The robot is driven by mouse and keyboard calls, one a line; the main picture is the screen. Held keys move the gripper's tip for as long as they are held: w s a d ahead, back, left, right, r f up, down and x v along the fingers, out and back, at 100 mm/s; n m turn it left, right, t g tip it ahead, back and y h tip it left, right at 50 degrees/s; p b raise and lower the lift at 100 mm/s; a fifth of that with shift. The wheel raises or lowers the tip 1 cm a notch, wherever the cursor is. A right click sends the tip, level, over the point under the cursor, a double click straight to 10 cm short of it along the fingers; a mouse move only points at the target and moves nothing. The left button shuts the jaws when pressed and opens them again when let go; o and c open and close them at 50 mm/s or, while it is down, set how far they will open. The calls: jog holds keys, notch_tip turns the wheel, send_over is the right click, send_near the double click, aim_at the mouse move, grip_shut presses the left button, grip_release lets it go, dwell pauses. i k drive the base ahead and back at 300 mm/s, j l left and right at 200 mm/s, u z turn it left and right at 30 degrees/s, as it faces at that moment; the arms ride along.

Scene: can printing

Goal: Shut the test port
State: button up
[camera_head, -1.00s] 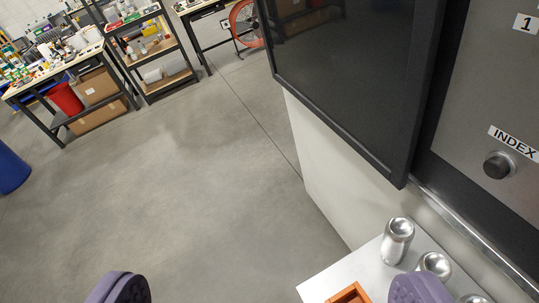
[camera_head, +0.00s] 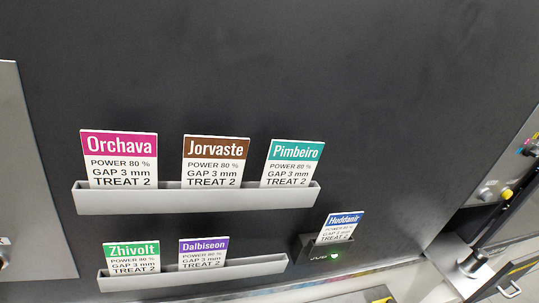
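I cannot make out a test port in this view. My gripper is not in view, so I cannot see its fingers. A dark machine panel (camera_head: 300,75) fills most of the picture. At the right edge is another grey machine part (camera_head: 505,165) with knobs, one of them yellow (camera_head: 507,193). Beside it a dark, slanted bar or panel edge (camera_head: 505,219) shows, and I cannot tell what it belongs to.
An upper grey rack (camera_head: 195,203) holds Orchava, Jorvaste and Pimbeiro cards. A lower rack (camera_head: 200,276) holds Zhivolt and Dalbiseon cards. A Huddanir card (camera_head: 341,227) stands in a small black holder (camera_head: 306,251) with a green light. A drawer-like handle (camera_head: 508,288) shows lower right.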

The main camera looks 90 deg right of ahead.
aim_at(466, 271)
jog(key=z, duration=4.1)
